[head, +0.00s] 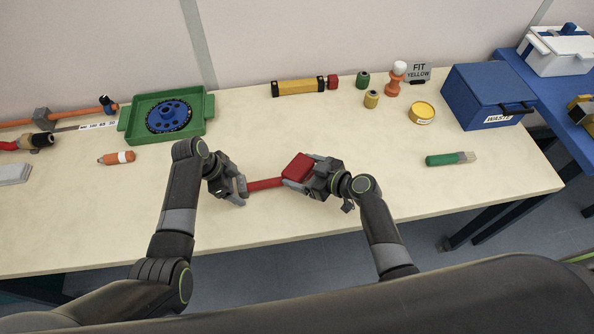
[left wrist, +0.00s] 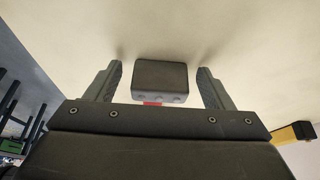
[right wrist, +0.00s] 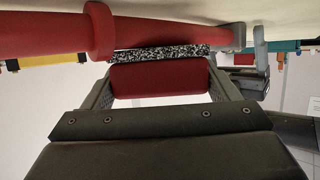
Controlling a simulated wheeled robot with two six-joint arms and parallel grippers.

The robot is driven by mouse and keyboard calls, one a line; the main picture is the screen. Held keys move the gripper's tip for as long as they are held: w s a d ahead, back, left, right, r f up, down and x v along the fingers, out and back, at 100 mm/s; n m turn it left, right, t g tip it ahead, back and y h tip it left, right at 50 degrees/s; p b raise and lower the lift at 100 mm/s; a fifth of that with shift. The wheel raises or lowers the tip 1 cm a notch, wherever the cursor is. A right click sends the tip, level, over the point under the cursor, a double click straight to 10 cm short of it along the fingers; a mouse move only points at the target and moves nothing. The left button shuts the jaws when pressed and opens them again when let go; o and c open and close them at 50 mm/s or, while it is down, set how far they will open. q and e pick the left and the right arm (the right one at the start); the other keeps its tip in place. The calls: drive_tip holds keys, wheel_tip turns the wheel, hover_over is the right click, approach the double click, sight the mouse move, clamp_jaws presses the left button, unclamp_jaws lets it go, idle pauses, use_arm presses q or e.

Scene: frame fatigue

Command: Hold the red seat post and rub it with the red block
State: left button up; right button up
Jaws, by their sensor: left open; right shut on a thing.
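The red seat post (head: 265,184) lies crosswise near the front of the table; a red collar shows on it in the right wrist view (right wrist: 98,30). Its left end carries a dark grey head (left wrist: 160,80). My left gripper (head: 241,187) is open, with its fingers either side of that grey head and apart from it in the left wrist view. My right gripper (head: 296,175) is shut on the red block (head: 299,166). The block (right wrist: 160,78) has a speckled pad on the side towards the post. I cannot tell whether the pad touches the post.
A green tray (head: 208,116) with a blue disc (head: 169,115) stands at the back left, an orange bottle (head: 117,157) before it. A yellow-black tool (head: 300,87) lies behind. A blue waste box (head: 487,90) and a green-handled brush (head: 448,158) are on the right. The front right is clear.

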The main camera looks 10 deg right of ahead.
sight(295, 177)
drive_tip(key=shift+d+f, duration=0.1)
drive_tip(key=shift+d, duration=1.55)
drive_tip(key=shift+a, duration=0.1)
drive_tip(key=shift+s+a, duration=0.15)
drive_tip(key=shift+a, duration=3.55)
drive_tip(key=shift+r, duration=3.15)
